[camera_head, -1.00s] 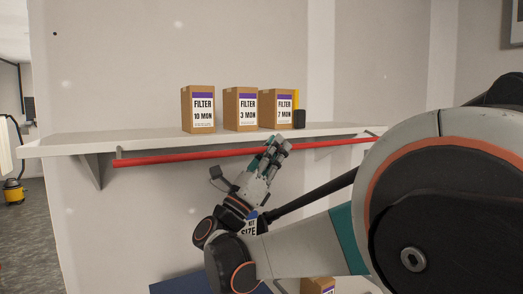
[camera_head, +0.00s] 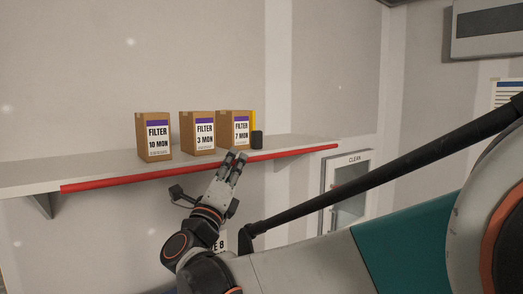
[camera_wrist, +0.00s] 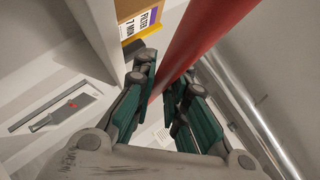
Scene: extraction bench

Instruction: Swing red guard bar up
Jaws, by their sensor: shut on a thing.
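The red guard bar (camera_head: 130,178) runs along the front edge of the white shelf (camera_head: 40,177) in the head view, about level with that edge and rising a little to the right in the picture. My gripper (camera_head: 236,160) reaches up from below to the bar, right of its middle. In the wrist view the bar (camera_wrist: 203,38) passes between the two teal-padded fingers of my gripper (camera_wrist: 168,88), which are shut on it. The exact contact is partly hidden by the fingers.
Three filter boxes stand on the shelf behind the bar: 10 MON (camera_head: 154,137), 3 MON (camera_head: 198,133) and 7 MON (camera_head: 236,130). A small black object (camera_head: 257,139) stands beside the last one. A cabinet marked CLEAN (camera_head: 345,195) is lower right.

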